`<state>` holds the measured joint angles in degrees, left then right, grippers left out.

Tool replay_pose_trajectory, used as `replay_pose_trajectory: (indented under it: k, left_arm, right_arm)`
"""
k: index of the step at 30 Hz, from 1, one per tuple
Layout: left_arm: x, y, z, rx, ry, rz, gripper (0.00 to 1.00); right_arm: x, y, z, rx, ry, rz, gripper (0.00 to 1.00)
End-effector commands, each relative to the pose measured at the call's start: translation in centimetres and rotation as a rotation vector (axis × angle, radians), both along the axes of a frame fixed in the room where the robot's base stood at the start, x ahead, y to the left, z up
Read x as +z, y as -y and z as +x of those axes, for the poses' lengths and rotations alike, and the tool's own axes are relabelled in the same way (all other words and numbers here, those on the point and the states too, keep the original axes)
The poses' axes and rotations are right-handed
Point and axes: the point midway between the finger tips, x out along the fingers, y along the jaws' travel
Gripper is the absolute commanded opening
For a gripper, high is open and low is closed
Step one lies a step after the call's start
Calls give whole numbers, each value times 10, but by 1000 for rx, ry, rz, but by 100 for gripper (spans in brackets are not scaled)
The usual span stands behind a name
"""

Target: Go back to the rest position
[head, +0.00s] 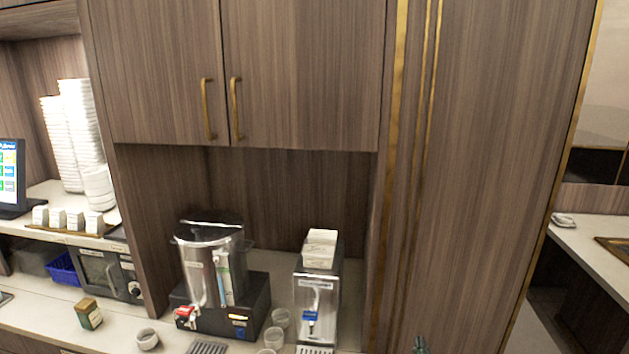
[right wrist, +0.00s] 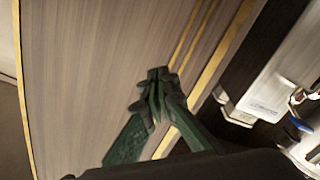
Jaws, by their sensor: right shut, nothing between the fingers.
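My right gripper (head: 420,345) shows only as a small dark tip at the bottom edge of the head view, in front of the tall wood panel. In the right wrist view the right gripper (right wrist: 157,76) has its green fingers together, shut and empty. It points at the wood panel (right wrist: 85,70) with gold trim strips. Nothing is held. My left gripper is not in either view.
A metal urn (head: 205,265) on a black base and a slim dispenser (head: 315,305) stand on the counter (head: 125,325). Closed cabinets (head: 300,75) hang above. A second counter (head: 590,238) is far right.

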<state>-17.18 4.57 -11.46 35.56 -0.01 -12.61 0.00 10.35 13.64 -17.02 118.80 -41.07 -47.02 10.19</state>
Motion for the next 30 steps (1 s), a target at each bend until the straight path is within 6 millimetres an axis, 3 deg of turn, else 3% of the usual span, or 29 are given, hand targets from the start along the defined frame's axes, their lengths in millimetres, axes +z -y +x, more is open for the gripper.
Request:
replay_pose_trajectory:
  k: [1, 6, 8, 12, 15, 21, 30]
  left_arm:
    - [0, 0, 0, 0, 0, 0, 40]
    - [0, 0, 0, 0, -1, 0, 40]
    - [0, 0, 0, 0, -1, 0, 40]
    - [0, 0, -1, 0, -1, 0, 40]
    - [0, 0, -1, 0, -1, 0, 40]
    - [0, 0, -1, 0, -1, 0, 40]
    - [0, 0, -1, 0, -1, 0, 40]
  right_arm:
    - [-33, 18, -15, -32, -78, 48, 0]
    - [-133, 60, -76, -124, -332, 196, 0]
    - [-166, 71, -103, -153, -423, 245, 0]
    - [-235, 87, -175, -211, -637, 353, 0]
    - [-271, 91, -225, -241, -772, 418, 0]
    - [-309, 89, -298, -272, -953, 501, 0]
    - [-336, 79, -382, -294, -1148, 586, 0]
